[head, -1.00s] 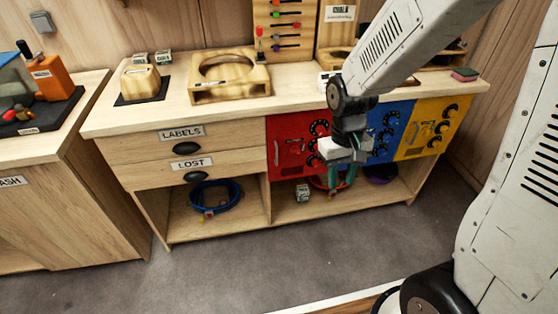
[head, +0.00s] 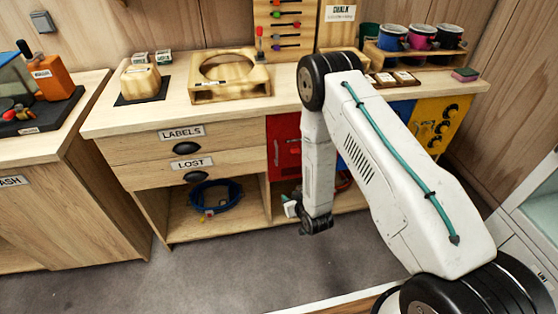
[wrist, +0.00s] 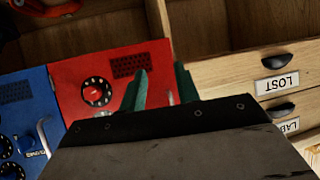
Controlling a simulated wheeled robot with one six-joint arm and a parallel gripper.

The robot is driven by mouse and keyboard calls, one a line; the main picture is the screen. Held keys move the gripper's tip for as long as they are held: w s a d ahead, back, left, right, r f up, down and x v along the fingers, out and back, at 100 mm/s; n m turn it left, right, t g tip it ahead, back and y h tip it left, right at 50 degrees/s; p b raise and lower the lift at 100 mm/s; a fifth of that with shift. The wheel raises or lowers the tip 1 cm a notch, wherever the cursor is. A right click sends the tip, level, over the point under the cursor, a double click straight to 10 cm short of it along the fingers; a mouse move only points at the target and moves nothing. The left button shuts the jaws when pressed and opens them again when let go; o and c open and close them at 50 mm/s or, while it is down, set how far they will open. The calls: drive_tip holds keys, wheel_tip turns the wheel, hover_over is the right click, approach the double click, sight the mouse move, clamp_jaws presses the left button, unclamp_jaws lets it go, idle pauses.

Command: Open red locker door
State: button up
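The red locker door (wrist: 100,80) is closed and flush with the cabinet front in the wrist view, where the scene looks upside down. It has a round black dial (wrist: 97,91) and a dark vent grille. My gripper (wrist: 163,73) has its two teal fingers apart, in front of the door's right edge in that view. A small pale bit shows between the fingers, perhaps the door's handle; I cannot tell whether they touch it. In the head view, part of the red door (head: 283,140) shows left of my arm, which hides the rest and most of my gripper.
A blue door (wrist: 25,120) with dials adjoins the red one, and a yellow door (head: 435,125) stands farther right. Drawers labelled LOST (head: 190,164) and LABELS (head: 182,132) are on the left. An open shelf below holds a blue coil (head: 216,197). The floor in front is clear.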

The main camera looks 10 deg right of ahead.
sight(277, 156)
drive_tip(key=w+r+t+y, duration=0.1)
drive_tip(key=w+r+t, duration=0.4)
drive_tip(key=r, duration=0.5)
drive_tip(key=shift+t, duration=0.4)
drive_tip(key=w, duration=0.2)
drive_tip(key=w+a, duration=0.1)
drive_tip(key=w, duration=0.1)
drive_tip(key=w+a, duration=0.1)
drive_tip(key=w, duration=0.1)
drive_tip(key=shift+a+f, duration=0.1)
drive_tip(key=shift+f, duration=0.15)
clamp_jaws()
